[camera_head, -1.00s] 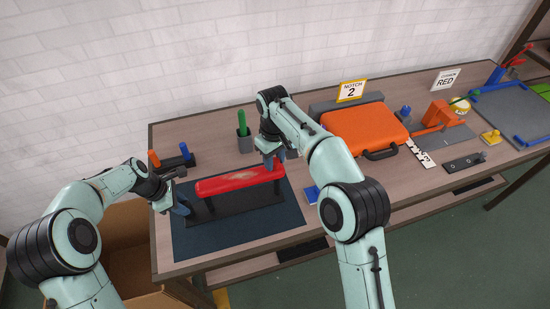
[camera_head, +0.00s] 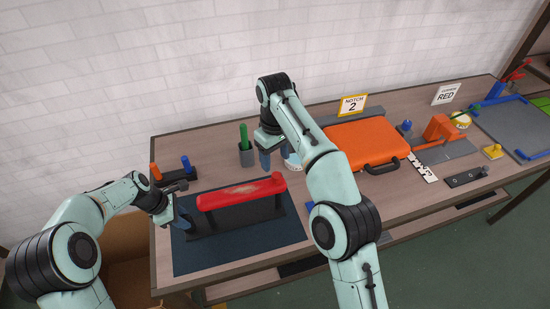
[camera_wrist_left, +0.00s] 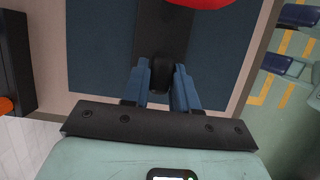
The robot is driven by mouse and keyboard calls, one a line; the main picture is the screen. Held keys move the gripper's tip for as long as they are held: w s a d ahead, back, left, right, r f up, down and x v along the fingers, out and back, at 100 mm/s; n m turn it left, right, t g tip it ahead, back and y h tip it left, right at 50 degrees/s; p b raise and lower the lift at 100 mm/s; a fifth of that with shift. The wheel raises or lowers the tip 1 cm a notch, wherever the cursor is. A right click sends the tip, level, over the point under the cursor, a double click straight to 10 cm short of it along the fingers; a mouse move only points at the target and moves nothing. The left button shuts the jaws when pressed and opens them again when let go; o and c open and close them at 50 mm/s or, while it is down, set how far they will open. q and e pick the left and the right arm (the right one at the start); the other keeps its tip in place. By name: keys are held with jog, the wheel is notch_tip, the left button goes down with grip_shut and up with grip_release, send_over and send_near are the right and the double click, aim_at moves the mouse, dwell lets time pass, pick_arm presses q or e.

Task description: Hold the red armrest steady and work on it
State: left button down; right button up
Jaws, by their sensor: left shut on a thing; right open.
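The red armrest (camera_head: 240,191) lies along the black stand (camera_head: 238,215) on the dark blue mat (camera_head: 290,228). Its raised right end shows clear of both grippers. My left gripper (camera_head: 183,219) is at the stand's left end, below the armrest's left end. In the left wrist view its blue fingers (camera_wrist_left: 162,88) are closed on a dark knob-like end of the stand (camera_wrist_left: 161,72); the red armrest (camera_wrist_left: 200,3) shows only at the top edge. My right gripper (camera_head: 273,158) is open and empty, behind the armrest's right end, beside a white round thing (camera_head: 293,161).
A black rack (camera_head: 173,178) with orange and blue handles stands behind my left gripper. An orange case (camera_head: 365,143) and the NOTCH 2 sign (camera_head: 352,105) are to the right.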

pick_arm(q)
jog(key=c, duration=0.8)
grip_release()
